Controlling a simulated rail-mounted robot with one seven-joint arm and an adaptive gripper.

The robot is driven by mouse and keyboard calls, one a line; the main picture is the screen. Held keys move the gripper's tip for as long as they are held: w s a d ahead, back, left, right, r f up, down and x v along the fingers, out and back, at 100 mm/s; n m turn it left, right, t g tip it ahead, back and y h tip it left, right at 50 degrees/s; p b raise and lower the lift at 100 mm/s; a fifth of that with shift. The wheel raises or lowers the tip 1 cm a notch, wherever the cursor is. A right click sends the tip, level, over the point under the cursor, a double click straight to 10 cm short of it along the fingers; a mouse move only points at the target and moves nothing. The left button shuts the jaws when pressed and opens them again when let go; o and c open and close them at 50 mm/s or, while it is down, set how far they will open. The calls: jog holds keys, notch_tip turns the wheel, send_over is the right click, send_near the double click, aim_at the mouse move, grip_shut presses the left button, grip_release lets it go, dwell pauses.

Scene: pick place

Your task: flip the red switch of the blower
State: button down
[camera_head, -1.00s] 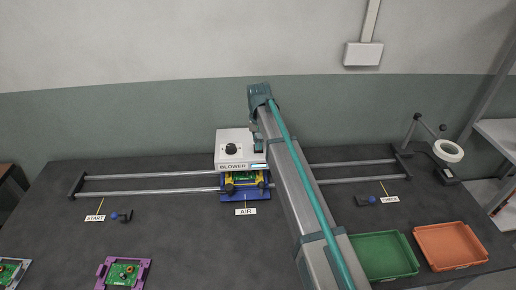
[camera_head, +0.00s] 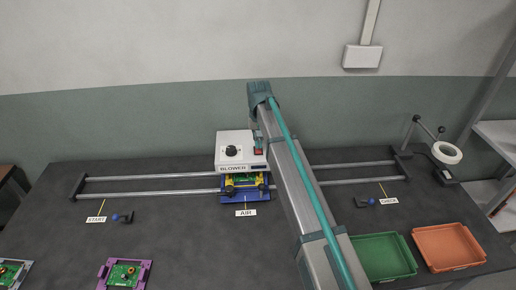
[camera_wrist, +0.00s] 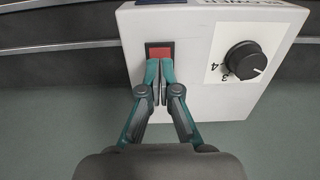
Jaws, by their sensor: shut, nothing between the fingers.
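The blower (camera_head: 230,140) is a white box with a black knob, standing at the back middle of the table over the rails. Its red switch (camera_head: 258,151) shows on the right of its top, in a dark frame. In the wrist view the red switch (camera_wrist: 159,49) lies just past my fingertips, partly covered by them. My gripper (camera_wrist: 159,66) is shut and empty, its teal fingers together at the switch's near edge. I cannot tell whether they touch it. In the head view my arm hides part of the blower's right side.
A blue carriage (camera_head: 233,197) with a green board sits under the blower on the rails (camera_head: 150,194). A purple holder (camera_head: 103,272) with a board lies at front left. A green tray (camera_head: 412,268) and an orange tray (camera_head: 484,258) stand at front right.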

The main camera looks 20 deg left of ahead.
aim_at(259, 151)
jog(key=shift+r+p, duration=1.05)
jog(key=shift+r, duration=1.2)
jog(key=shift+d, duration=0.1)
